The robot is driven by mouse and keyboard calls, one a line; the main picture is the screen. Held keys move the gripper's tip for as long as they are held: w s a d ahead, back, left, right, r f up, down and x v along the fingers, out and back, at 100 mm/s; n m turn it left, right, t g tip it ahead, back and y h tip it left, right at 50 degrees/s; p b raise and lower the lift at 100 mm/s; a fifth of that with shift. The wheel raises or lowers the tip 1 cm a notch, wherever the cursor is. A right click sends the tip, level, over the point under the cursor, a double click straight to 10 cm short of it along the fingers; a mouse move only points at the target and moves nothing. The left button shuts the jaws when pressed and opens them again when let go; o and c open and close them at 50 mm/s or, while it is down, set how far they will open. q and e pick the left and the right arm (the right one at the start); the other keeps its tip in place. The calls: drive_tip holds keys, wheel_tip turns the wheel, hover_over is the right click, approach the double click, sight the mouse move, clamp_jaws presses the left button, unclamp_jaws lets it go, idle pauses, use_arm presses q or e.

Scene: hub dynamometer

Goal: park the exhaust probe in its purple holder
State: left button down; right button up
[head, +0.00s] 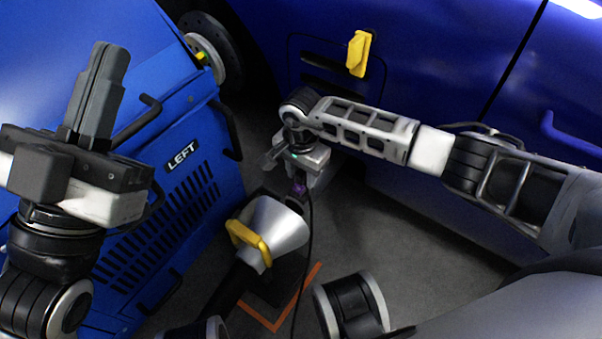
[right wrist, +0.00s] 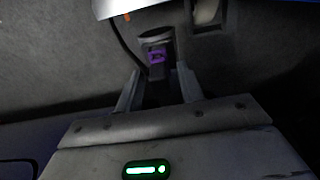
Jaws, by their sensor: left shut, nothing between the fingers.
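My left gripper (head: 108,65) is raised at the left in the head view, fingers together and empty. My right gripper (head: 296,178) points down in the middle, between the blue cabinet and the car. In the right wrist view its two fingers (right wrist: 160,88) close on the sides of a dark body, which looks like the exhaust probe (right wrist: 158,92). A purple part (right wrist: 157,56) shows just beyond the fingertips; it also shows below the gripper in the head view (head: 299,188). I cannot tell whether it belongs to the holder or the probe. The probe's tip is hidden.
A black cable (head: 309,235) hangs from near the right gripper. A silver funnel (head: 272,228) with a yellow handle stands close in front. The blue cabinet (head: 185,225) marked LEFT is at the left, the dark blue car (head: 440,60) behind. Grey floor (head: 420,250) is clear at the right.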

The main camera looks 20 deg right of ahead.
clamp_jaws()
drive_tip(key=shift+r+p, duration=0.5)
drive_tip(key=shift+r, duration=0.2)
idle(0.5)
drive_tip(key=shift+r+p, duration=1.6)
drive_tip(key=shift+r, duration=0.5)
